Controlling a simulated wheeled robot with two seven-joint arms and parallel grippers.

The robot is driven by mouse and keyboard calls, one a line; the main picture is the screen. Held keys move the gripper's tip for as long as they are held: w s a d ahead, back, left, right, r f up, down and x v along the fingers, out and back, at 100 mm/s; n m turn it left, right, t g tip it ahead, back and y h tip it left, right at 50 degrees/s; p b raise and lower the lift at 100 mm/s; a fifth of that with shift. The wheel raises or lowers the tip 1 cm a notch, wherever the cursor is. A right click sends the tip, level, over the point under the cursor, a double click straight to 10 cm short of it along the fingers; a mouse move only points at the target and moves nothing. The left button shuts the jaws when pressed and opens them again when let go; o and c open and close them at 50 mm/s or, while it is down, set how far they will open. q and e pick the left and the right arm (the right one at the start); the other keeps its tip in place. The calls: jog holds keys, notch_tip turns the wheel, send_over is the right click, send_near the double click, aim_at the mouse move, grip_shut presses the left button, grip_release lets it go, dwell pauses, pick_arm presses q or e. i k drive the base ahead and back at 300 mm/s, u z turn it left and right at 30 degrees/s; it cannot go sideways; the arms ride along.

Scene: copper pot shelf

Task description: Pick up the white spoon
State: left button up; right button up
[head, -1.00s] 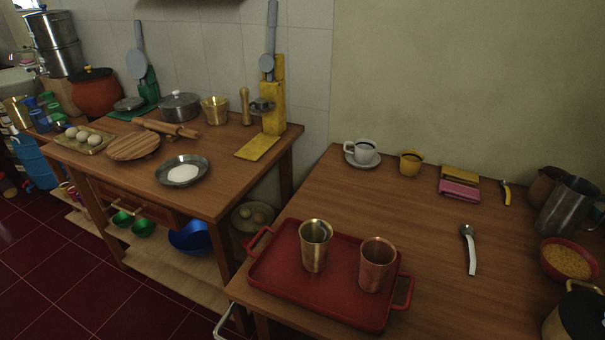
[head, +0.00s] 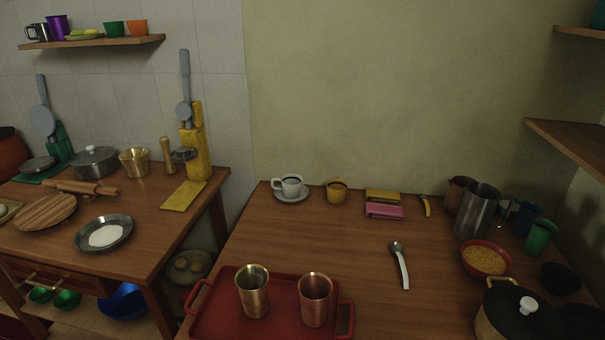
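The white spoon (head: 401,266) lies flat on the right-hand wooden table (head: 300,241). Its handle is white and points toward the table's front. Its bowl end is grey metal and points to the back. The spoon lies to the right of the red tray and left of the red bowl, with bare wood around it. Neither of my grippers shows in the head view.
A red tray (head: 221,312) holds a brass cup (head: 253,291) and a copper cup (head: 315,299). A red bowl (head: 485,258), a metal pitcher (head: 477,211) and a lidded pot (head: 505,318) stand at the right. A wooden shelf (head: 572,145) juts out above them.

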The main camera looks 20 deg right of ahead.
aim_at(396, 248)
jog(key=z, duration=1.4)
